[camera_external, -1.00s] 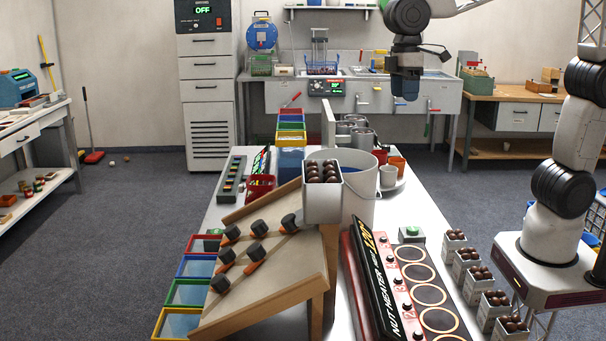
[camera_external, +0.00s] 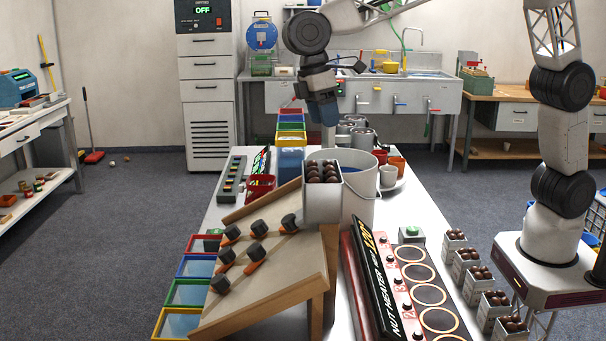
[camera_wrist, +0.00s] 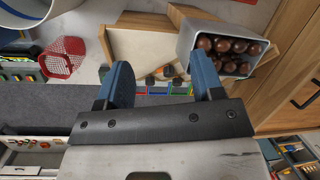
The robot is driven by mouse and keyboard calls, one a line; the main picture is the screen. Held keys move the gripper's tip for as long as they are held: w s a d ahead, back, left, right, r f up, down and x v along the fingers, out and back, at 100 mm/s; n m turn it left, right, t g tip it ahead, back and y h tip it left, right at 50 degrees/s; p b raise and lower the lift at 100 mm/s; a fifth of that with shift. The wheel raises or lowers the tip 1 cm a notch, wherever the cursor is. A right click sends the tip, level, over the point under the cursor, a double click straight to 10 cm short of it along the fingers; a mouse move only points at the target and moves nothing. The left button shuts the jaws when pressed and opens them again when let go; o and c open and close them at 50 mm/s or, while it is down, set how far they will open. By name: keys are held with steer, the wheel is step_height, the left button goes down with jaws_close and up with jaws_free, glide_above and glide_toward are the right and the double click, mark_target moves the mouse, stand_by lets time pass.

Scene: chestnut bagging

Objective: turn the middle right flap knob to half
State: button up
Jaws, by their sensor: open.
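A sloping wooden board (camera_external: 290,263) carries several black flap knobs with orange stems. A knob in the middle of the group (camera_external: 255,249) sits to the right of another (camera_external: 227,255); I cannot tell for certain which is the middle right one, nor read its setting. My gripper (camera_external: 324,112) is high above the back part of the table, well behind and above the board. In the wrist view its two blue fingers (camera_wrist: 163,78) are spread with nothing held between them. Some dark knobs (camera_wrist: 168,70) show small beyond the fingertips, partly hidden.
A metal bin of chestnuts (camera_external: 322,202) stands at the board's top right, with a white bucket (camera_external: 361,212) behind it. Coloured trays (camera_external: 195,266) lie at the board's lower left. A nut heater (camera_external: 375,285) is to the right. Air above the board is clear.

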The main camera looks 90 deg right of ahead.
steer(key=w+a+f+n+g, duration=0.1)
steer(key=w+a+f+g, duration=0.1)
steer(key=w+a+f, duration=0.7)
steer(key=n+g, duration=0.1)
glide_toward(253, 247)
step_height(253, 247, down, 2)
steer(key=shift+s+a+f, duration=0.1)
steer(key=shift+s+a, duration=0.1)
steer(key=shift+s, duration=0.25)
steer(key=shift+x, duration=3.95)
steer(key=shift+d, duration=0.1)
steer(key=shift+c, duration=0.3)
steer(key=c, duration=0.9)
steer(key=shift+o, duration=0.2)
